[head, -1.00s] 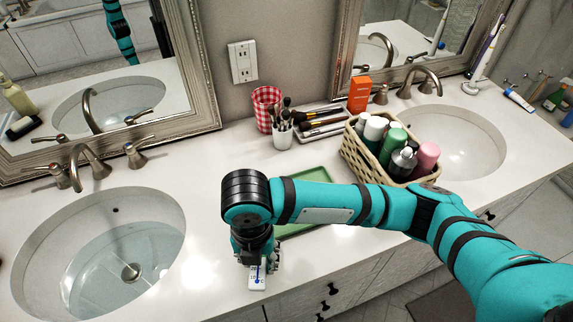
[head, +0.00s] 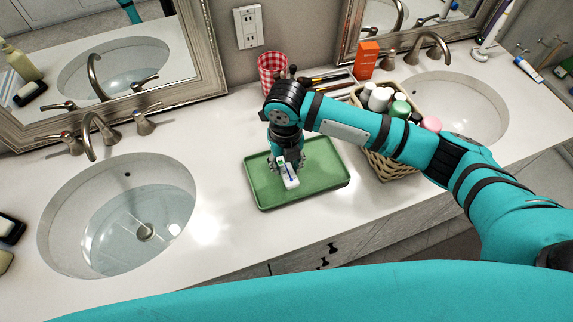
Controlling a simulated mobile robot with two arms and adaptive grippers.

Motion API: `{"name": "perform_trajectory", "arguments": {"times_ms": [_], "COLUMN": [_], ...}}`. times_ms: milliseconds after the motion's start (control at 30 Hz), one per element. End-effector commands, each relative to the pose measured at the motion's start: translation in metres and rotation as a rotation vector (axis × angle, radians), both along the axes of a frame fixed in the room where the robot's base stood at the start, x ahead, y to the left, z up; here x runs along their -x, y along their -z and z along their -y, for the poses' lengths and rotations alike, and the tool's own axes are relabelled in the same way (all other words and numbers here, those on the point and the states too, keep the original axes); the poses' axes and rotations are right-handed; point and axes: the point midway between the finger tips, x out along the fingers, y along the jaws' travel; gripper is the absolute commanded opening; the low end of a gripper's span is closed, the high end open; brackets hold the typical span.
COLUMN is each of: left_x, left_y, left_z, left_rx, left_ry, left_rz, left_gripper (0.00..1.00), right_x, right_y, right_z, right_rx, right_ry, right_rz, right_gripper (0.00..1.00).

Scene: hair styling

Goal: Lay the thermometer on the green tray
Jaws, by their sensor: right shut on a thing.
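The thermometer (head: 291,180), a small white piece with blue marks, is in my right gripper (head: 287,168). The gripper points down over the green tray (head: 318,187) and is shut on the thermometer. The thermometer appears over the left-middle part of the tray; I cannot tell whether it touches the tray floor. The tray lies on the white counter between the two sinks and holds nothing else that I can see. My right arm hides part of the tray's far side. My left gripper is not in view.
A wicker basket (head: 384,167) of bottles stands close right of the tray. A red checked cup (head: 271,68) and an orange box (head: 367,60) stand behind. The left sink (head: 118,216) is open and holds water. The counter left of the tray is clear.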

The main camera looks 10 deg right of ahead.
Motion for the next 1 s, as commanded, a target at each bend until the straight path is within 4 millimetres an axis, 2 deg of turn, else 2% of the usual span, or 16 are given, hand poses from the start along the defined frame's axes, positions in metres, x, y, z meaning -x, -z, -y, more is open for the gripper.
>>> {"name": "perform_trajectory", "arguments": {"times_ms": [167,400,733,767,900,1000], "left_x": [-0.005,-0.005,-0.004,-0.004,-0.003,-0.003], "left_y": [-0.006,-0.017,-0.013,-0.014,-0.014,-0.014], "left_z": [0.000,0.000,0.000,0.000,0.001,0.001], "left_rx": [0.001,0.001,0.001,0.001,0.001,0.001], "left_ry": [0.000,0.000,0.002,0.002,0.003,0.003], "left_rz": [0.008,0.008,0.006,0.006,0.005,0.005], "left_gripper": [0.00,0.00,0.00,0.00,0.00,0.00], "right_x": [-0.003,-0.003,-0.003,-0.003,-0.003,-0.003], "right_y": [0.006,0.034,0.039,0.038,0.038,0.038], "right_z": [0.003,0.003,0.003,0.003,0.003,0.003], "right_rx": [0.000,0.001,0.001,0.001,0.001,0.001], "right_ry": [0.000,-0.001,-0.001,-0.001,-0.001,-0.001], "right_rz": [-0.001,-0.001,0.001,0.001,0.001,0.001], "right_gripper": [0.00,0.00,0.00,0.36,0.55,0.56]}}
